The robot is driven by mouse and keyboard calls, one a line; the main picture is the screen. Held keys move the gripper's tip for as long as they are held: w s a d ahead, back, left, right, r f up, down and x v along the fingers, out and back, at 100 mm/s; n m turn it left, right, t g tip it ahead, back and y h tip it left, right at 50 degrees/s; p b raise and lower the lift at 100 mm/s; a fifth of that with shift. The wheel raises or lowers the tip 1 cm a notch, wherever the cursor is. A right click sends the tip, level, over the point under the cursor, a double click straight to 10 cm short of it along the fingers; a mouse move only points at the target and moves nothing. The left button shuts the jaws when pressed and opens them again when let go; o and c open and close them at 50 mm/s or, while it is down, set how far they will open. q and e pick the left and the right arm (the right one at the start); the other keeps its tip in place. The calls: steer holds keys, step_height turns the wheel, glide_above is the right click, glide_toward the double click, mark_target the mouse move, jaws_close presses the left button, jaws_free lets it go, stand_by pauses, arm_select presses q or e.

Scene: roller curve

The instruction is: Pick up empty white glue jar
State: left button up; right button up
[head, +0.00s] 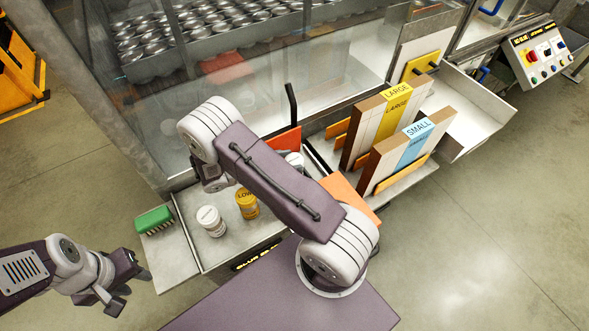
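A white jar (210,221) stands upright on the left part of the grey work shelf. A yellow jar (247,203) with a label reading "LOW" stands just to its right. Another white jar (295,160) shows partly behind my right arm. I cannot tell which white jar is empty. My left gripper (134,291) is open and empty, left of and below the shelf, apart from the jars. My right arm reaches across the shelf, and its gripper (213,182) hangs above and behind the near white jar, mostly hidden by the arm.
A green brush (154,220) lies at the shelf's left end. Upright boxes labelled "LARGE" (391,112) and "SMALL" (408,150) stand at the right. A clear panel (270,90) closes off the machine behind. A control box (540,55) is far right.

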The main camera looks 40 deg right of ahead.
steer(key=shift+s+a+r, duration=0.1)
steer(key=shift+s, duration=0.05)
jaws_close()
